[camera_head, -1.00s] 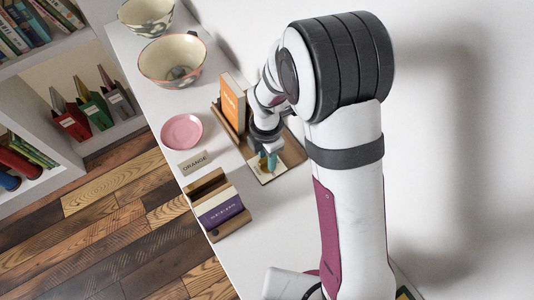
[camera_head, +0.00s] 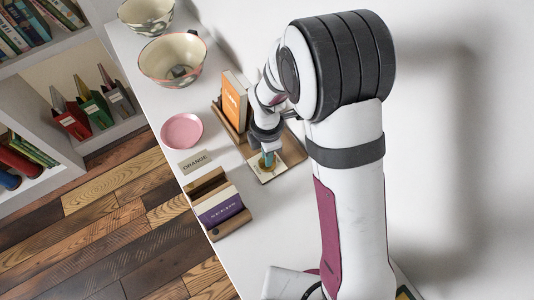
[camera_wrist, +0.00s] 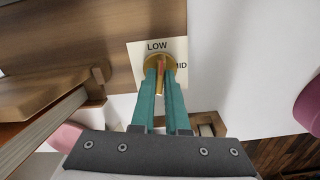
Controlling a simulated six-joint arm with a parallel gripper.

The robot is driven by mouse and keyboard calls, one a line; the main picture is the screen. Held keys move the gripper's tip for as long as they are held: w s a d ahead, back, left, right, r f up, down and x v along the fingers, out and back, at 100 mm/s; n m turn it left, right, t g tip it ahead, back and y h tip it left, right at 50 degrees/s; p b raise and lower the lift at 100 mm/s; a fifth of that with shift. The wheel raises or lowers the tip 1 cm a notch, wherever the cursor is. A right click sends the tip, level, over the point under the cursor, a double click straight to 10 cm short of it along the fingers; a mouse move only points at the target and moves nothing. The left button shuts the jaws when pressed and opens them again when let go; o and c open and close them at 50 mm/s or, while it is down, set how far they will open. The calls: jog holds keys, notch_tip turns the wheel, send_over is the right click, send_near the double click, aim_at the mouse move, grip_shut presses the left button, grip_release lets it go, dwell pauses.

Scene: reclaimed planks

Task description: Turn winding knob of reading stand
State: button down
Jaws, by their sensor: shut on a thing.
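The wooden reading stand (camera_head: 290,151) sits on the white counter and holds an orange book (camera_head: 234,101). In the wrist view its brown wood (camera_wrist: 60,35) fills the upper left. A pale dial plate (camera_wrist: 137,56) shows "LOW" above the knob and "MID", partly covered, at its right. The brass winding knob (camera_wrist: 160,92) has a raised bar with a red mark. My gripper (camera_wrist: 160,75) has its teal fingers shut on the knob, one on each side of the bar. In the head view my gripper (camera_head: 268,160) is at the plate, and the knob is hidden there.
A pink plate (camera_head: 181,131), an "ORANGE" card (camera_head: 195,161) and a wooden rack (camera_head: 233,224) with a purple book (camera_head: 220,210) stand nearby on the counter. Two bowls (camera_head: 172,60) are farther back. Bare counter lies right of the rack.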

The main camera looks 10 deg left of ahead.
jog(key=m, duration=0.4)
jog(key=shift+m, duration=0.3)
jog(key=m, duration=0.3)
jog(key=shift+m, duration=0.3)
jog(key=m, duration=0.3)
jog(key=shift+m, duration=2)
jog(key=c, duration=0.9)
grip_release()
